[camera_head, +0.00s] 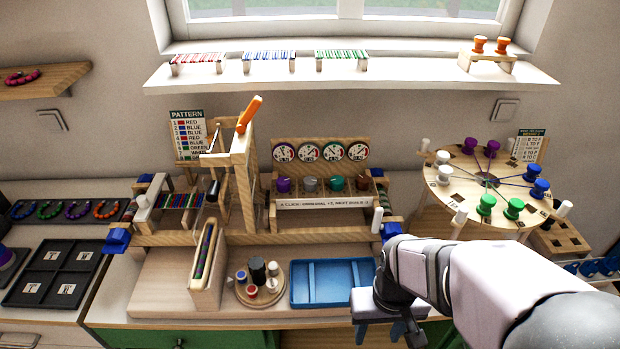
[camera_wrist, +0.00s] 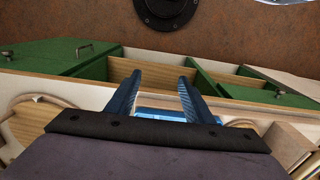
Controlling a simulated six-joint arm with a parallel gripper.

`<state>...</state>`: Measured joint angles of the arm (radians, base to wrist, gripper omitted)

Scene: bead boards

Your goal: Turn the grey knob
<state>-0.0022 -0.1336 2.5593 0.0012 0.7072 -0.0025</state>
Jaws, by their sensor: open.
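The grey knob (camera_head: 310,184) is one of several knobs in a row on the wooden dial stand (camera_head: 321,150), between a purple knob (camera_head: 283,184) and a teal knob (camera_head: 337,183). A brown knob (camera_head: 362,182) is at the right end. Round dials are above the row and a printed strip (camera_head: 325,203) is below it. My gripper (camera_head: 387,333) is open and empty at the bench's front edge, well below and right of the grey knob. In the wrist view its two blue fingers (camera_wrist: 158,90) are apart. The grey knob is not visible there.
A blue tray (camera_head: 331,306) is left of my gripper. A round holder with pegs (camera_head: 258,285) and a slotted wooden holder (camera_head: 205,262) stand further left. A wooden frame with an orange-handled lever (camera_head: 248,115) rises left of the dials. A round spool table (camera_head: 485,180) is at right.

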